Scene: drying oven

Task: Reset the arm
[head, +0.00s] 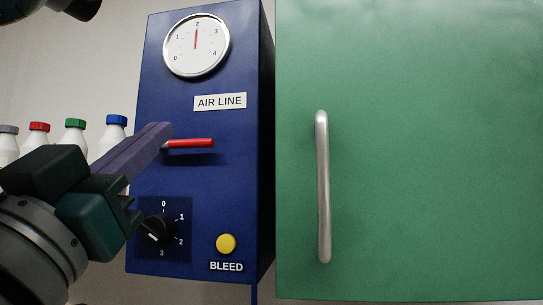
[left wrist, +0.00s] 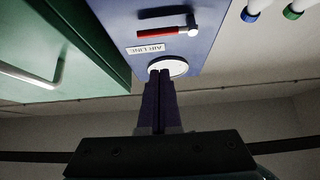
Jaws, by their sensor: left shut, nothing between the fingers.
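My left gripper (head: 164,132) reaches in from the left in front of the blue panel (head: 235,130), its purple-grey fingers shut and empty. In the head view the fingertips overlap the left end of the red lever (head: 195,143), which lies horizontal. In the left wrist view the fingertips (left wrist: 160,76) overlap the lower edge of the white gauge (left wrist: 168,66), and the red lever (left wrist: 160,32) is apart from them. The gauge (head: 197,45) needle points up at about 2. My right gripper does not show.
A black knob (head: 157,230) and a yellow BLEED button (head: 226,244) are low on the panel. A green door (head: 430,150) with a metal handle (head: 323,187) fills the right. White bottles with coloured caps, one blue (head: 116,120), stand behind my left arm.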

